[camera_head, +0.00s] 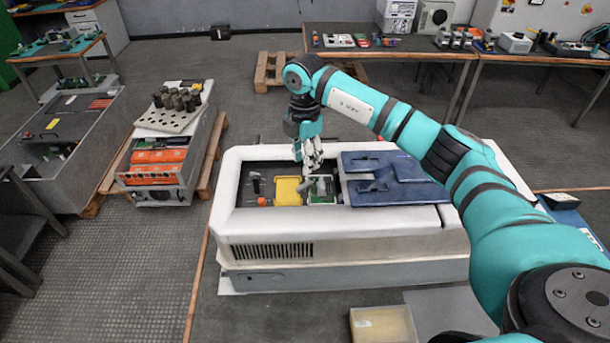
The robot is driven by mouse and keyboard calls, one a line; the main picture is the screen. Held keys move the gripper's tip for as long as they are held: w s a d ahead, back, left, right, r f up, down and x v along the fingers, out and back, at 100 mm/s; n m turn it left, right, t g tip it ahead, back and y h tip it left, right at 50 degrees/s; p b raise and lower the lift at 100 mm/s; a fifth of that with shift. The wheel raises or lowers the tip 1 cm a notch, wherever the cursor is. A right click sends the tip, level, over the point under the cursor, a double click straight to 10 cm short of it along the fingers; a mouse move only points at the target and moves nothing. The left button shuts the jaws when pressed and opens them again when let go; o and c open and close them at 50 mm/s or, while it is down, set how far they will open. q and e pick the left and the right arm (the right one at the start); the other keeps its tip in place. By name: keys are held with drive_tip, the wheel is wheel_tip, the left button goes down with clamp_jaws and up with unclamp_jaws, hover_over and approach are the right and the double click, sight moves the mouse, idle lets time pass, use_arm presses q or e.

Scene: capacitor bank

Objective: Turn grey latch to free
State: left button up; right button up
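A white-rimmed housing (340,219) stands in the middle with its top open on the left side. Inside, just below my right gripper (310,172), is a small grey part (324,186) over a green board, which looks like the grey latch. My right gripper points down close to it. I cannot tell whether they touch or whether the fingers are open. My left gripper is not in view.
In the housing are a yellow block (288,191), a black-topped lever (256,184) and an orange knob (262,201). A blue plate (390,180) covers the right side. A yellowish tray (382,325) lies in front. Benches stand behind.

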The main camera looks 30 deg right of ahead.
sight(304, 185)
wheel_tip(304, 185, down, 4)
drive_tip(key=shift+s+r+p, duration=0.15)
drive_tip(key=shift+r+p, duration=0.1)
drive_tip(key=shift+p, duration=0.3)
wheel_tip(304, 185, down, 4)
drive_tip(key=shift+a+r+p, duration=0.15)
drive_tip(key=shift+r+p, duration=0.05)
drive_tip(key=shift+p, duration=0.25)
drive_tip(key=shift+f, duration=0.5)
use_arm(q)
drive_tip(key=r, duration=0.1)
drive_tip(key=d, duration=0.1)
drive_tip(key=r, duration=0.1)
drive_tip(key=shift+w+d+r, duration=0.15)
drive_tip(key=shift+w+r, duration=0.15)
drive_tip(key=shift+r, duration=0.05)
use_arm(e)
drive_tip(key=shift+c, duration=0.2)
clamp_jaws()
